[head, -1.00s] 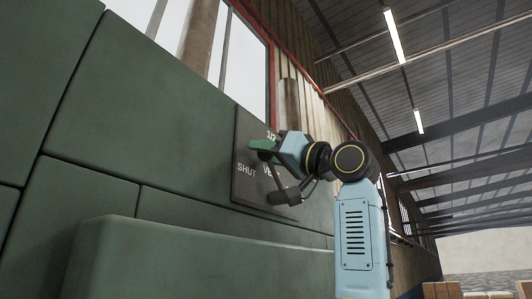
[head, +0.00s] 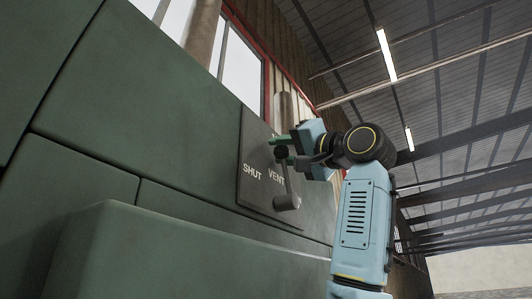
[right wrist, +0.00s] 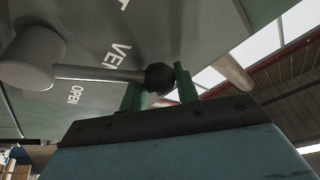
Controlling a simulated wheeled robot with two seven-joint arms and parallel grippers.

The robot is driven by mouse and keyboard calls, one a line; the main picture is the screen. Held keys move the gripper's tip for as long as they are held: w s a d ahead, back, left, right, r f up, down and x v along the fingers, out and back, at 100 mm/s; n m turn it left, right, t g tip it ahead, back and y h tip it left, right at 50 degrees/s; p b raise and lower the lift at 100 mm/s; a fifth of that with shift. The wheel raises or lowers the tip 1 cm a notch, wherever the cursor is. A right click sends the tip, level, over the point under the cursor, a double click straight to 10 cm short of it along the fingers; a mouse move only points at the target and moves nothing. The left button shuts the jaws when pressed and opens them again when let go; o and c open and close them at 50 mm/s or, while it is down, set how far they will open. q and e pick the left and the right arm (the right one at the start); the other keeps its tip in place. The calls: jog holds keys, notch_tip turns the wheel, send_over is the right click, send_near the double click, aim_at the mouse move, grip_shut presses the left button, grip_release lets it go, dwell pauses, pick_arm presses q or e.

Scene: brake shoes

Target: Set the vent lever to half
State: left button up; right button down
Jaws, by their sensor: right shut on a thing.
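The vent lever is a grey rod (head: 284,178) with a dark ball knob (head: 281,151). It turns on a round grey hub (head: 287,202) on a dark panel (head: 258,150) lettered SHUT and VENT. The rod stands nearly upright in the head view, its knob above the hub. My right gripper (head: 284,148) is shut on the knob. In the right wrist view the knob (right wrist: 160,78) sits between the green fingers (right wrist: 160,88), and OPEN is readable below the rod. The half mark is hidden in the head view. My left gripper is not in view.
The panel is on a green padded-looking wall (head: 180,130). A green ledge (head: 180,250) juts out below it. A window with a red frame (head: 258,45) is above. Open hall space lies to the right.

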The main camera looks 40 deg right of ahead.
jog(key=d+m, duration=0.1)
jog(key=w+m+h, duration=0.1)
jog(key=shift+d+m+g, duration=0.3)
jog(key=shift+d+m, duration=0.1)
jog(key=shift+w+d+f+m+h, duration=0.1)
jog(key=shift+w+d+m+h, duration=0.15)
jog(key=shift+m, duration=0.25)
jog(key=shift+d+m+h, duration=0.15)
jog(key=shift+d+m, duration=0.2)
jog(key=shift+m, duration=0.15)
jog(key=c, duration=1)
grip_release()
jog(key=shift+d, duration=0.1)
jog(key=shift+s, duration=0.1)
